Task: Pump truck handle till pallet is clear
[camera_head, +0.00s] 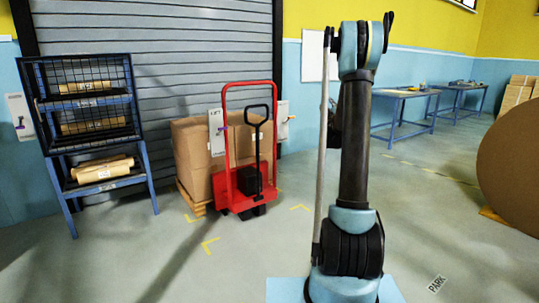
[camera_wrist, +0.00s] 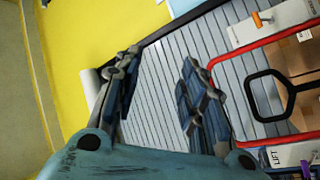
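A red pallet truck (camera_head: 249,187) stands before the grey shutter, with its black loop handle (camera_head: 257,116) upright. The handle loop also shows at the right of the wrist view (camera_wrist: 252,98), inside the truck's red frame (camera_wrist: 224,84). A wooden pallet (camera_head: 190,198) carries a large brown carton (camera_head: 190,150) behind the truck. I cannot tell whether the pallet touches the floor. My gripper (camera_wrist: 160,92) is open and empty, its two fingers well apart, with the handle off to their right. In the head view my gripper is mostly hidden behind my arm.
A white LIFT panel (camera_head: 216,132) and another white panel with an orange-tipped lever (camera_head: 282,120) flank the truck. A blue rack (camera_head: 148,178) with paper rolls stands left. A large brown roll (camera_head: 510,160) stands right. Yellow marks (camera_head: 210,246) lie on open floor; workbenches stand behind.

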